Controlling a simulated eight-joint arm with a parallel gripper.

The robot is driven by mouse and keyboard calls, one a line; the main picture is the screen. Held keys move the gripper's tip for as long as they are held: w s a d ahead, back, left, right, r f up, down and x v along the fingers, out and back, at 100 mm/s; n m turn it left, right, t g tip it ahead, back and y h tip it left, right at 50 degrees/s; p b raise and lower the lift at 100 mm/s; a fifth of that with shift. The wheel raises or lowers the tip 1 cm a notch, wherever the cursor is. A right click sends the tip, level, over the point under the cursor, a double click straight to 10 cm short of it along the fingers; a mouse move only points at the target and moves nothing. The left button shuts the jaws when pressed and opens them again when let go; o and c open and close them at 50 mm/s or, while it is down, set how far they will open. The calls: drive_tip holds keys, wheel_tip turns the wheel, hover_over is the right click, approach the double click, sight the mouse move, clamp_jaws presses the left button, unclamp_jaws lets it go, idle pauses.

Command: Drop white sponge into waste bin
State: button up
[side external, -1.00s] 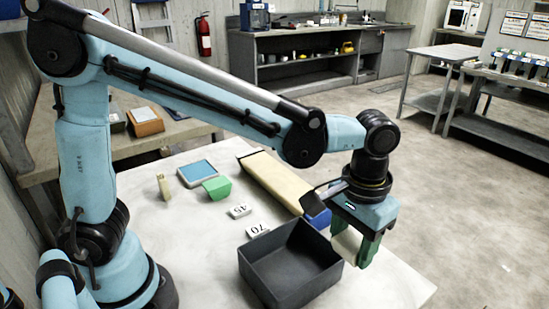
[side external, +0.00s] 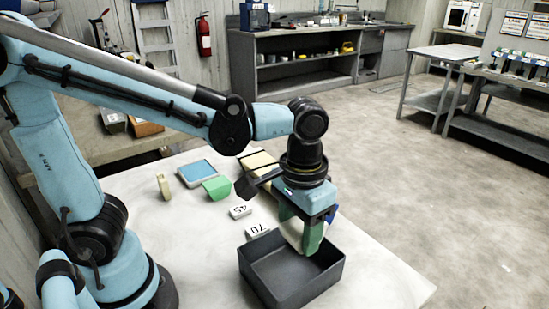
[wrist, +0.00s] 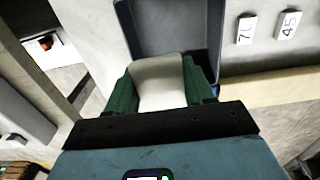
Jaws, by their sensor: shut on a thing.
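My gripper (side external: 303,232) is shut on the white sponge (side external: 291,231), which sits between its green fingers. In the wrist view the sponge (wrist: 157,82) shows as a pale rounded block between the fingers (wrist: 160,88). The waste bin (side external: 290,290) is a dark grey open box on the white table. In the side view the gripper and sponge hang over the bin's back part. In the wrist view the bin (wrist: 172,28) lies beyond the sponge. The sponge hides part of the bin's inside, and its exact height above the rim is hard to tell.
Number tags 45 (side external: 240,212) and 70 (side external: 257,231) lie behind the bin. A green block (side external: 217,188), a blue-topped tray (side external: 197,173) and a small tan item (side external: 164,186) stand farther back. A long beige liner (side external: 258,165) lies partly behind my wrist. The table (side external: 385,270) right of the bin is clear.

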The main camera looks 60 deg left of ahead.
drive_tip(key=shift+s+a+f, duration=0.25)
drive_tip(key=shift+f, duration=2.8)
drive_tip(key=o, duration=1.1)
drive_tip(key=shift+r, duration=0.1)
drive_tip(key=shift+r, duration=5.95)
drive_tip(key=a+f+t, duration=0.1)
drive_tip(key=a+t, duration=0.1)
drive_tip(key=a, duration=0.1)
drive_tip(key=w+a+f+t, duration=0.1)
drive_tip(key=a+f+t, duration=0.1)
drive_tip(key=a, duration=0.2)
drive_tip(key=a+f+t, duration=0.1)
drive_tip(key=a+t, duration=0.2)
drive_tip(key=a, duration=0.1)
drive_tip(key=shift+w+a+f, duration=0.15)
drive_tip(key=shift+w+a, duration=0.05)
drive_tip(key=shift+w, duration=0.15)
